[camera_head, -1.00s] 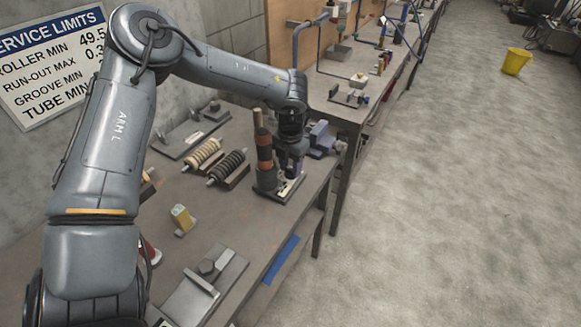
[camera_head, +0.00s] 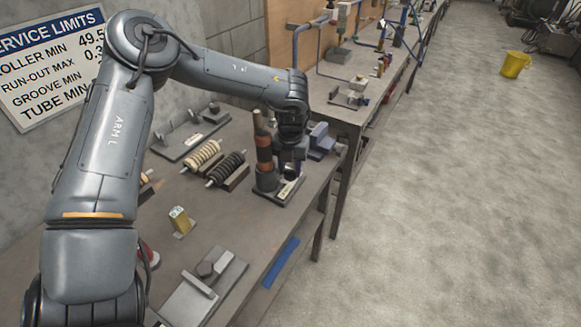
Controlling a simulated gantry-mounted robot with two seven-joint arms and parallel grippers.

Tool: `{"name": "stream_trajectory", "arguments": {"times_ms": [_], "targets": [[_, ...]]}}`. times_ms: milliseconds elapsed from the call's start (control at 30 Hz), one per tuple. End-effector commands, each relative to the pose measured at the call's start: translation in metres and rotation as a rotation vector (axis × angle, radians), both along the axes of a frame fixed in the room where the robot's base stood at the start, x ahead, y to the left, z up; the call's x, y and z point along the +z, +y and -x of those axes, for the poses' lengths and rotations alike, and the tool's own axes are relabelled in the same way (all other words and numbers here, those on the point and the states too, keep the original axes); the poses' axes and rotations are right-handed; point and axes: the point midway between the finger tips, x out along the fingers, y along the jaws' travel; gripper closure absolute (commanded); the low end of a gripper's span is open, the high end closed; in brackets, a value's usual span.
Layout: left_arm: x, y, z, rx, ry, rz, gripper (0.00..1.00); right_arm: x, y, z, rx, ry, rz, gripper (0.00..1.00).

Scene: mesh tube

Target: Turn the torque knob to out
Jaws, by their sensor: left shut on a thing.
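My left gripper (camera_head: 291,158) points down at the right end of a small dark-based fixture near the bench's right edge. The fixture has an upright post (camera_head: 263,145) with orange-brown bands and a pale label plate (camera_head: 288,190) on its base. The gripper is shut on a small part of this fixture, where the torque knob seems to be. The knob itself is hidden by the fingers and too small to make out. Its pointing direction cannot be read. My right gripper is not in view.
Two ribbed rollers (camera_head: 228,165) lie left of the fixture. A blue-grey vise (camera_head: 322,140) stands close behind it to the right. A yellow block (camera_head: 180,220) and a grey metal plate fixture (camera_head: 207,285) sit nearer. Bare bench top lies between them.

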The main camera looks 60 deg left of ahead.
Motion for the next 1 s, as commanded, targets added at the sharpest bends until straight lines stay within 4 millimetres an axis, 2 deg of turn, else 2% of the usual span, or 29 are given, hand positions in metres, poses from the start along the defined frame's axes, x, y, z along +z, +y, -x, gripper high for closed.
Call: {"name": "stream_trajectory", "arguments": {"times_ms": [167, 200, 333, 600, 733, 867, 1000], "targets": [[0.001, 0.000, 0.000, -0.001, -0.001, 0.001, 0.90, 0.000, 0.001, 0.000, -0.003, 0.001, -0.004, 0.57], [0.001, 0.000, 0.000, -0.001, -0.001, 0.001, 0.54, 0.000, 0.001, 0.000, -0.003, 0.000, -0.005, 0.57], [0.001, 0.000, 0.000, -0.001, -0.001, 0.001, 0.34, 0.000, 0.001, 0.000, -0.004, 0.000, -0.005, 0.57], [0.001, 0.000, 0.000, -0.002, 0.000, 0.000, 0.34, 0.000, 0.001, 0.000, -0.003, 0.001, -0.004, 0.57], [0.007, 0.000, -0.001, -0.002, -0.002, -0.001, 0.34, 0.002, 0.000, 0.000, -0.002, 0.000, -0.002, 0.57], [0.022, 0.000, -0.001, -0.001, -0.002, -0.001, 0.34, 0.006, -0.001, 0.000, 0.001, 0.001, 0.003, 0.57], [0.047, 0.000, -0.001, -0.002, -0.004, -0.001, 0.34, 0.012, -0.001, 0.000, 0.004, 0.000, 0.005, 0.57]]}}
